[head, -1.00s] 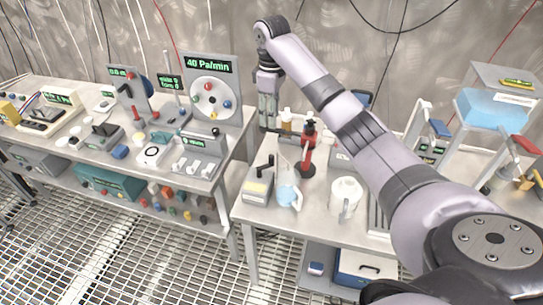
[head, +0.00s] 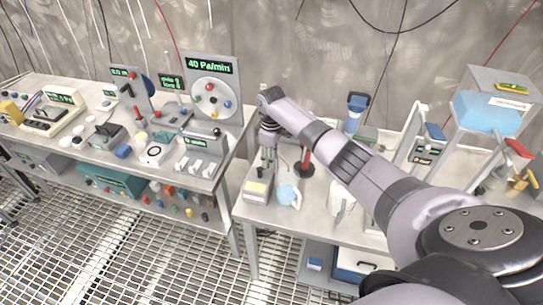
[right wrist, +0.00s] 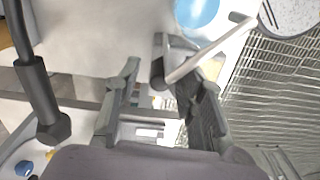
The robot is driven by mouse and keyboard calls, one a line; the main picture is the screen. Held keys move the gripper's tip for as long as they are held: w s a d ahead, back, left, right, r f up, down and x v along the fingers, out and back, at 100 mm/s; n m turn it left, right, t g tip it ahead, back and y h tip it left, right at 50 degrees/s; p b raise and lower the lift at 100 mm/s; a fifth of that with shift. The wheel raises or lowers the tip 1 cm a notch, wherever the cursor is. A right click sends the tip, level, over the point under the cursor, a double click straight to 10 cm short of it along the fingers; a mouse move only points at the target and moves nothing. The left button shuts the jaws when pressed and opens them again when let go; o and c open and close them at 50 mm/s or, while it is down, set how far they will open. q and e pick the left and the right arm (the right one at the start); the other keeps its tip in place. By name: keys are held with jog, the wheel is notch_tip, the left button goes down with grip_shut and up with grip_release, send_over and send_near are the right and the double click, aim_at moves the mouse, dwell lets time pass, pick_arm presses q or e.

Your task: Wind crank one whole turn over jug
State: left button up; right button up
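A grey box with a yellowish label (head: 257,187) stands at the left end of the right table. Beside it is a glass jug holding blue liquid (head: 288,195); its blue round top shows in the right wrist view (right wrist: 197,12). My right gripper (head: 268,165) points down just above the box and hides the black crank there. In the right wrist view its fingers (right wrist: 160,105) are spread apart. A dark part, probably the crank (right wrist: 160,62), lies near the fingertips; contact is unclear. A pale rod (right wrist: 210,48) slants beside it. My left gripper is out of view.
A blue-topped item (head: 356,110) stands at the back. A gap separates the left table (head: 225,150).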

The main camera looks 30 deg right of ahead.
jog(key=shift+f, duration=0.1)
jog(key=shift+c, duration=0.5)
grip_shut()
jog(key=shift+s+r+m+p, duration=0.2)
jog(key=shift+m+p, duration=0.1)
jog(key=shift+p, duration=0.3)
jog(key=shift+m+p, duration=0.3)
jog(key=shift+p, duration=0.05)
jog(key=shift+f, duration=0.2)
